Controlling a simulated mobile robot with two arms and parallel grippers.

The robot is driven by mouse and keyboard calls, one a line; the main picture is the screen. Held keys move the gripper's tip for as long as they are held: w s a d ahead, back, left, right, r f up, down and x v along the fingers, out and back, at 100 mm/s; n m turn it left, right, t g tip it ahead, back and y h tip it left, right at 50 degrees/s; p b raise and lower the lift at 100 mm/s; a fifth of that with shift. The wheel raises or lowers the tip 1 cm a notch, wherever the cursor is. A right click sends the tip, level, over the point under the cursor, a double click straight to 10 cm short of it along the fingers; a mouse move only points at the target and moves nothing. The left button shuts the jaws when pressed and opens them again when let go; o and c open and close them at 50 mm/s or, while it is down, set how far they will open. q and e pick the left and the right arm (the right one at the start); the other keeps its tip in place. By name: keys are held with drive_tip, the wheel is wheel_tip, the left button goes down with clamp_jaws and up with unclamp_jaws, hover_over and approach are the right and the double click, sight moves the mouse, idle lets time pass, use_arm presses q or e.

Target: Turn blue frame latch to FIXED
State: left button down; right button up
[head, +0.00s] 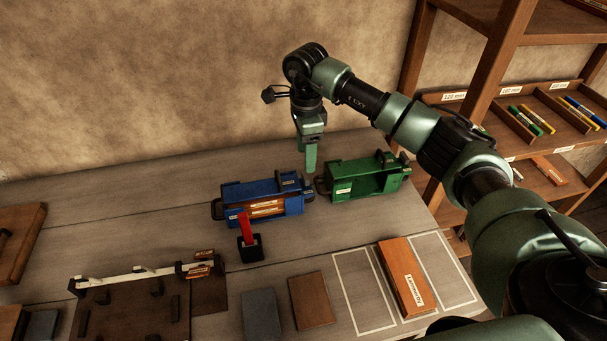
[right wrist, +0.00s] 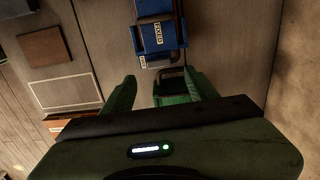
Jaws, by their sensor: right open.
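The blue frame (head: 235,212) lies on the table with brown blocks in it and dark fittings at its ends. In the right wrist view the blue frame (right wrist: 178,30) is at the top, with a white label reading FIXED beside a dark fitting. I cannot tell clearly which way its latch points. My right gripper (head: 310,168) points down behind the gap between the blue and green frames. In the right wrist view its fingers (right wrist: 160,82) are apart, with nothing held. My left gripper is not in view.
The green frame (head: 345,190) stands just right of the blue one. A red lever on a black base (head: 250,250) stands in front. Brown and grey blocks lie along the front, including a labelled brown block (head: 400,270). A shelf (head: 475,90) is at right.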

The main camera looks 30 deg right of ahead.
sight(305, 176)
wheel_tip(305, 176, down, 6)
drive_tip(key=shift+a+f+p, duration=0.1)
drive_tip(key=shift+p, duration=0.95)
drive_tip(key=shift+f, duration=0.3)
drive_tip(key=shift+s, duration=0.1)
clamp_jaws()
